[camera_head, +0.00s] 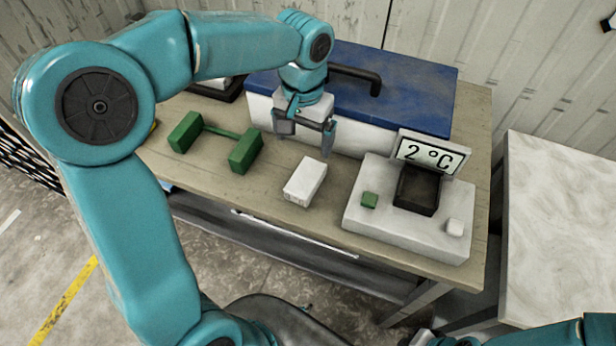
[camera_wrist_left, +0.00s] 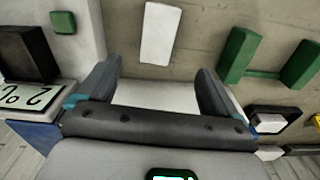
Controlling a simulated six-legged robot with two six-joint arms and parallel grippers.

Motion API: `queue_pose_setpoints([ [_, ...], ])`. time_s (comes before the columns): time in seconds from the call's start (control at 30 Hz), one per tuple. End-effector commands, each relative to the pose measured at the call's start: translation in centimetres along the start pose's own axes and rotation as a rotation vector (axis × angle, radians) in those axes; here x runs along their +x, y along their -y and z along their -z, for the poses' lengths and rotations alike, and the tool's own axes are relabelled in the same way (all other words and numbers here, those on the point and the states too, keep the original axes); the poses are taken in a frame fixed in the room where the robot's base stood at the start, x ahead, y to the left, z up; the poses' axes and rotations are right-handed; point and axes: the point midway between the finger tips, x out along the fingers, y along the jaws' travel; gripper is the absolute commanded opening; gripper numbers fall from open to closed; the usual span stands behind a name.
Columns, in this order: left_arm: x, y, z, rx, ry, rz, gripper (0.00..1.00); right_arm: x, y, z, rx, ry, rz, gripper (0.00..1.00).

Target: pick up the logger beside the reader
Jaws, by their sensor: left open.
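The logger, a small white box (camera_head: 304,182), lies on the wooden table just left of the reader. The reader (camera_head: 375,225) is a pale slab with a dark slot, a green button, a white button and a display showing 2 °C. My left gripper (camera_head: 304,142) is open and empty, pointing down above the table just behind the logger. In the left wrist view, the logger (camera_wrist_left: 159,33) lies beyond the open fingers (camera_wrist_left: 158,78), apart from them.
A green stand of two blocks joined by a bar (camera_head: 242,152) sits left of the logger. A white cooler with a blue lid (camera_head: 410,90) stands close behind. A pale side table (camera_head: 560,230) is at the right. Bare wood surrounds the logger.

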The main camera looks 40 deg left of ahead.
Motion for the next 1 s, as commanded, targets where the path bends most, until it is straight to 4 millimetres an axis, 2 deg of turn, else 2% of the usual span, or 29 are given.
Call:
queue_pose_setpoints([
  [0.1, 3.1, 0.0, -0.3, 0.001, 0.007, 0.0, 0.94, 0.1, -0.1, 0.0, 0.001, 0.0, 0.0, 0.0],
  [0.3, 6.8, -0.1, -0.3, 0.0, 0.005, 0.0, 0.94, 0.2, -0.1, 0.0, 0.001, 0.0, 0.0, 0.0],
  [0.53, 8.6, -0.1, -0.1, 0.001, 0.004, 0.0, 0.94, 0.0, 0.0, 0.0, 0.001, 0.0, 0.0, 0.0],
  [0.8, 12.6, -0.3, 0.1, 0.0, 0.004, 0.0, 0.94, -0.4, 0.1, 0.0, 0.0, 0.0, 0.0, 0.0],
  [1.0, 13.1, -0.3, 0.3, 0.001, 0.0, -0.001, 0.94, -0.4, 0.1, 0.0, 0.001, 0.0, 0.0, 0.0],
])
